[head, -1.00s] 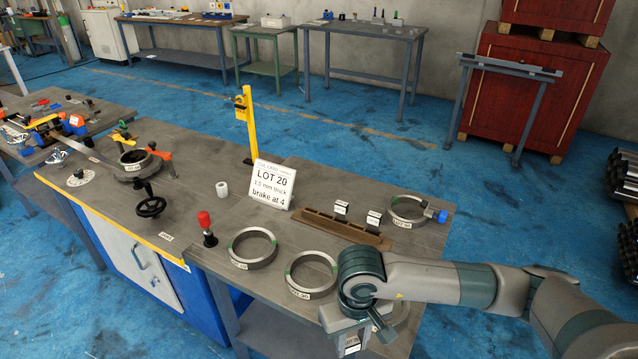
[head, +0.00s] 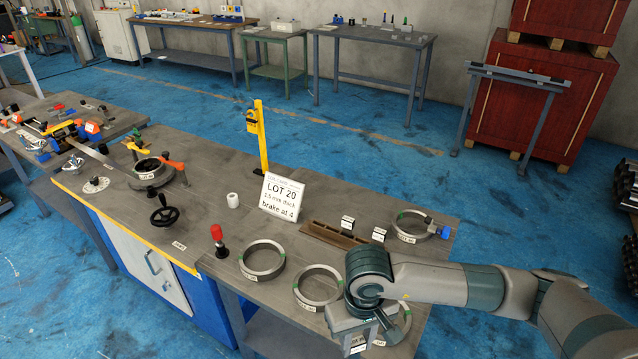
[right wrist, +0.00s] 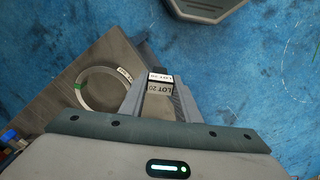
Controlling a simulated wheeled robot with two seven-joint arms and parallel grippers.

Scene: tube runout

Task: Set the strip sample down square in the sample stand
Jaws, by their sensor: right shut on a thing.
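My right gripper (right wrist: 157,105) is shut on a small strip sample (right wrist: 157,104) with white LOT 20 labels. In the right wrist view the sample sits between the two fingers. In the head view my right gripper (head: 360,342) is over the bench's near right edge, and a white label of the sample shows at its tip. The likely sample stand, a long brown slotted rail (head: 330,235), lies farther back on the bench, with small white labels behind it. The gripper is nearer than the rail and apart from it. My left gripper is not in view.
Steel rings with green marks (head: 262,260) lie left of my gripper; another (head: 318,286) is close beside it. A ring with a blue clamp (head: 411,226) lies right of the rail. A LOT 20 sign (head: 282,196) and red-topped post (head: 218,238) stand nearby.

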